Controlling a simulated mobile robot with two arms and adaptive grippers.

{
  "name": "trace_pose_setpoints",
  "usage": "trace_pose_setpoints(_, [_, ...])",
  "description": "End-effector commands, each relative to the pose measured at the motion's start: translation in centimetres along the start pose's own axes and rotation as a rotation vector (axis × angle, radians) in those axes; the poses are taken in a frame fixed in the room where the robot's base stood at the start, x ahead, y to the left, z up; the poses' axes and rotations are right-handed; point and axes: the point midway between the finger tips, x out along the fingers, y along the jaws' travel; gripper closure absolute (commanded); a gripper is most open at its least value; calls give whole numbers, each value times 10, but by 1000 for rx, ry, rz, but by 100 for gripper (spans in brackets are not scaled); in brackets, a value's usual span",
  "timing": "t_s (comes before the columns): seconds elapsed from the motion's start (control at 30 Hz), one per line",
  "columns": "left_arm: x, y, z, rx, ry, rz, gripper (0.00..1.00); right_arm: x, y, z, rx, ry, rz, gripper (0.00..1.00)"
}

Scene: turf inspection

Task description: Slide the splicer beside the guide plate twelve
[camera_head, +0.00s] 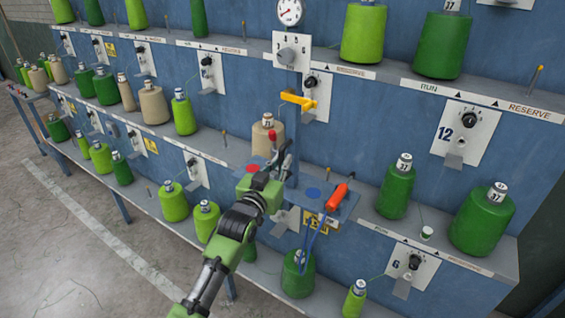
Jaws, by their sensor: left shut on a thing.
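Guide plate twelve (466,136) is a white plate marked 12 with a black knob, on the blue wall at the right. An orange-red tool (338,197), which looks like the splicer, lies on the right part of a small blue tray (345,209). A blue hose (310,243) hangs below it. The tool is below and left of plate twelve, clearly apart from it. My left gripper (270,177) is over the tray's left part, left of that tool. It is shut on a small dark tool with red (274,143), partly hidden by the fingers. My right gripper is not in view.
A blue post with a yellow arm (297,101) and a gauge plate (291,50) rises behind the tray. Shelves hold several green and tan yarn cones. Two green cones (396,190) (482,220) stand below plate twelve. The floor at the lower left is clear.

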Motion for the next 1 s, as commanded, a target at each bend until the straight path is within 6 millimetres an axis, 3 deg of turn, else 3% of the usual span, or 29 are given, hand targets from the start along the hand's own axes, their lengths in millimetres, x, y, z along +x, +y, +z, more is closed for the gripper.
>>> trace_pose_setpoints(0.23, [0, 1, 4, -2, -7, 2, 100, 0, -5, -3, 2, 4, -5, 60])
trace_pose_setpoints(0.3, [0, 1, 4, -2, -7, 2, 76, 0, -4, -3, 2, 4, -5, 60])
trace_pose_setpoints(0.33, [0, 1, 4, -2, -6, 1, 72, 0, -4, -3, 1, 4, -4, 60])
trace_pose_setpoints(0.77, [-4, 0, 1, -1, 0, 0, 72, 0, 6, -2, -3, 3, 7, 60])
trace_pose_setpoints(1.0, [-33, 0, 2, -1, -1, 0, 72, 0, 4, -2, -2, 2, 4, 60])
